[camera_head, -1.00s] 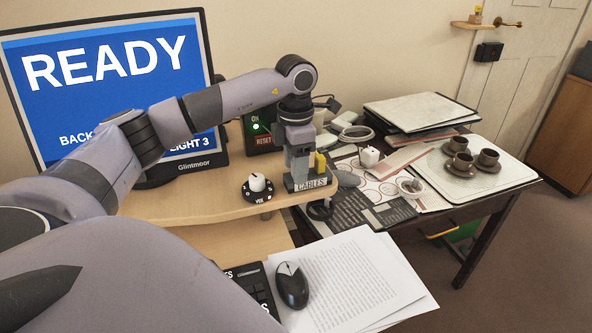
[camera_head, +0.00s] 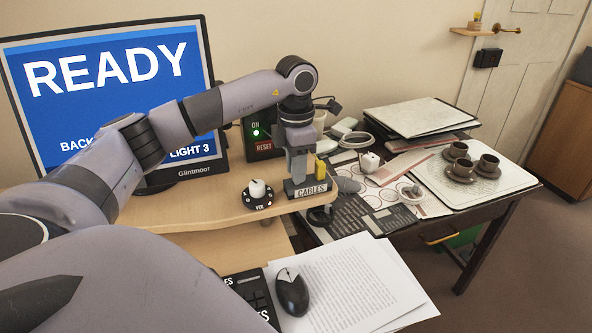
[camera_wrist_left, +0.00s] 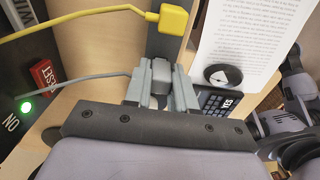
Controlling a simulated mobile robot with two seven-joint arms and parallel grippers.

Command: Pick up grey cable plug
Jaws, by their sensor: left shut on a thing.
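My left gripper (camera_head: 299,172) is shut on the grey cable plug (camera_wrist_left: 160,72). It holds the plug just above the black rack labelled CABLES (camera_head: 312,191). The plug is mostly hidden by the fingers in the head view. In the wrist view the plug sits between the fingertips, and its grey cable (camera_wrist_left: 75,78) runs left to the black panel. A yellow plug (camera_head: 321,168) stands in the rack beside my gripper, and its yellow cable shows in the wrist view (camera_wrist_left: 75,18). My right gripper is not in view.
The black panel (camera_head: 262,138) with a green light and red RESET stands behind. A white knob (camera_head: 257,188) sits left of the rack. The monitor (camera_head: 110,90) is at left, the mouse (camera_head: 292,292) and papers in front. Cups on a tray (camera_head: 510,178) stand right.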

